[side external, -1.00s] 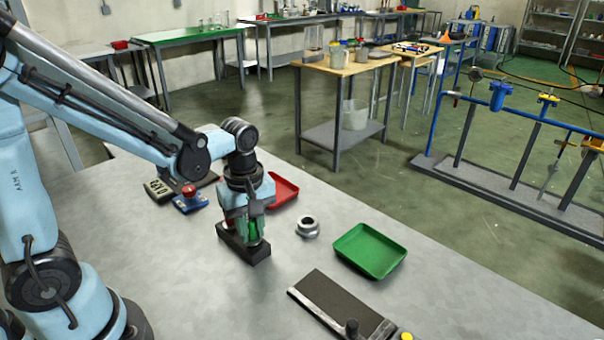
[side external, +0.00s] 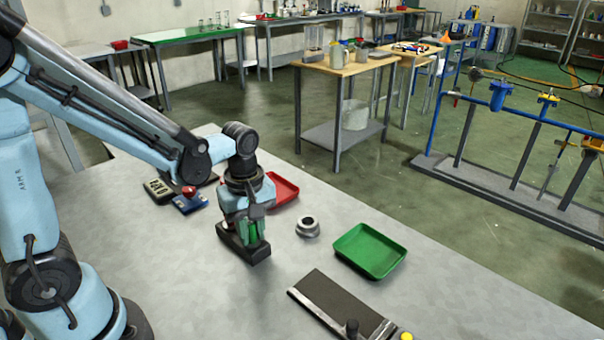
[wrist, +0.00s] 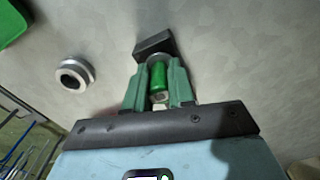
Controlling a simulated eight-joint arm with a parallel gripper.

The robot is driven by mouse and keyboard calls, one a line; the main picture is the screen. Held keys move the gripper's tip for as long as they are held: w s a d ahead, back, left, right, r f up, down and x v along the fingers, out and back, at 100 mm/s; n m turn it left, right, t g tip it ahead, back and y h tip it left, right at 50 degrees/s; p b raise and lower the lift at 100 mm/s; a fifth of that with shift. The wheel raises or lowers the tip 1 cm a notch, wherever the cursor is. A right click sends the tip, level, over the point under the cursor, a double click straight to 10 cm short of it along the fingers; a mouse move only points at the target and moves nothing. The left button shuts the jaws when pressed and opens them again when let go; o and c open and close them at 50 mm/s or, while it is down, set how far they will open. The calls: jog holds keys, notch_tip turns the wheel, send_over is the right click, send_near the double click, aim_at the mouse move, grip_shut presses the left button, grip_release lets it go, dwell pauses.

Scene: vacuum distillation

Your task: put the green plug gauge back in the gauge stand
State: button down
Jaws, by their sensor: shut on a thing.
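The green plug gauge (wrist: 159,76) is upright between the two green fingers of my gripper (wrist: 160,82), which is shut on it. In the side view my gripper (side external: 254,233) is low over the black gauge stand (side external: 261,254), with the gauge at the stand's near right part. In the wrist view one end of the stand (wrist: 155,43) shows just beyond the gauge. The gauge's lower end is hidden, so I cannot tell how deep it sits in the stand.
A grey metal ring (side external: 308,227) stands right of the stand, with a green tray (side external: 370,250) farther right. A red tray (side external: 284,190) lies behind my gripper. A blue block with a red knob (side external: 190,200) is at the left. A dark plate (side external: 340,300) lies in front.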

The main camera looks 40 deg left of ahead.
jog(key=shift+c, duration=1.6)
grip_release()
jog(key=shift+r, duration=3.55)
jog(key=m, duration=0.1)
jog(key=m+t, duration=0.1)
jog(key=shift+s+r+m, duration=0.3)
jog(key=shift+r, duration=0.1)
jog(key=m+t, duration=0.2)
jog(key=m, duration=0.2)
jog(key=s+r+m+t, duration=0.1)
jog(key=m+t, duration=0.1)
jog(key=m, duration=0.2)
jog(key=r+m+t, duration=0.1)
jog(key=m+t, duration=0.1)
jog(key=m, duration=0.2)
jog(key=shift+s+d+r, duration=0.1)
jog(key=shift+s, duration=0.1)
